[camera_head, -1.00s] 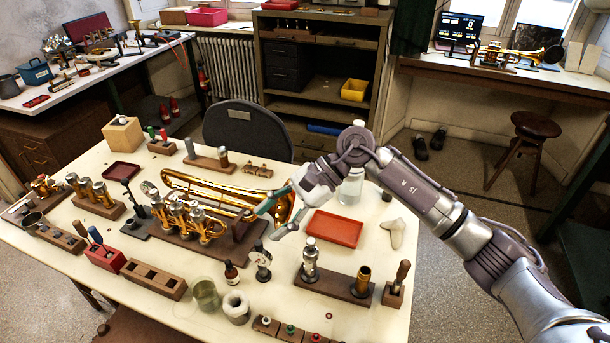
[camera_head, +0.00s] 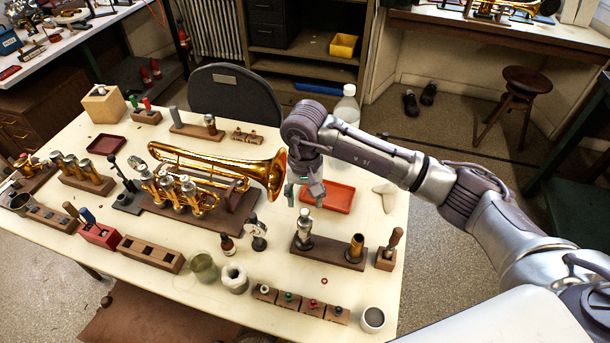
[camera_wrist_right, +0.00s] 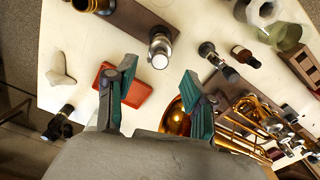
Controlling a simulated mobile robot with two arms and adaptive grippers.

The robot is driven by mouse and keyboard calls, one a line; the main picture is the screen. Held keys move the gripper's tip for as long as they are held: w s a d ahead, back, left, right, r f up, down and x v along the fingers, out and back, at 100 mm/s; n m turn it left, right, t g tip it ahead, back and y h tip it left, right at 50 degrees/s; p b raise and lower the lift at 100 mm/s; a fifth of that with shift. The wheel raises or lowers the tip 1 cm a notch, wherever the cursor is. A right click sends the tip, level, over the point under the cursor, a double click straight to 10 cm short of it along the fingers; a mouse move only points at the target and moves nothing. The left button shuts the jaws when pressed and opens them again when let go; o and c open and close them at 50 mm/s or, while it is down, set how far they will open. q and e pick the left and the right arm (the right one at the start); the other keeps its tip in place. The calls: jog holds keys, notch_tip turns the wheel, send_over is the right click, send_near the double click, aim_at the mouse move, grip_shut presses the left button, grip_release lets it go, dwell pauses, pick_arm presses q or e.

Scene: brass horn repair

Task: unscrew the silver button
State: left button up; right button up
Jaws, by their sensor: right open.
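A silver valve (camera_head: 303,232) stands upright in a dark wooden stand (camera_head: 328,255) at the table's front right. Its rounded silver top, which looks like the button (camera_head: 304,214), points up. In the right wrist view the button (camera_wrist_right: 160,60) shows as a bright round end, beyond and between my fingertips. My right gripper (camera_head: 304,194) points down just above it. Its teal fingers are open and apart, with nothing between them, and they also show in the wrist view (camera_wrist_right: 158,80). I cannot tell any contact with the button. My left gripper is not in view.
A brass cylinder (camera_head: 355,248) shares the stand. A red tray (camera_head: 340,198) lies behind it, and the trumpet (camera_head: 230,170) is at the left. A dial gauge (camera_head: 258,235) and dark bottle (camera_head: 227,245) stand nearby. A slotted block (camera_head: 300,304) with small coloured buttons lies in front.

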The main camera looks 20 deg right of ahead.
aim_at(305, 212)
notch_tip(305, 212, down, 3)
jog(key=shift+f+p, duration=0.15)
jog(key=shift+p, duration=0.2)
jog(key=shift+f, duration=0.4)
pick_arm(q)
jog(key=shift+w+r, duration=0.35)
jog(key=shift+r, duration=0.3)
pick_arm(e)
grip_shut()
jog(key=c, duration=0.8)
grip_release()
grip_shut()
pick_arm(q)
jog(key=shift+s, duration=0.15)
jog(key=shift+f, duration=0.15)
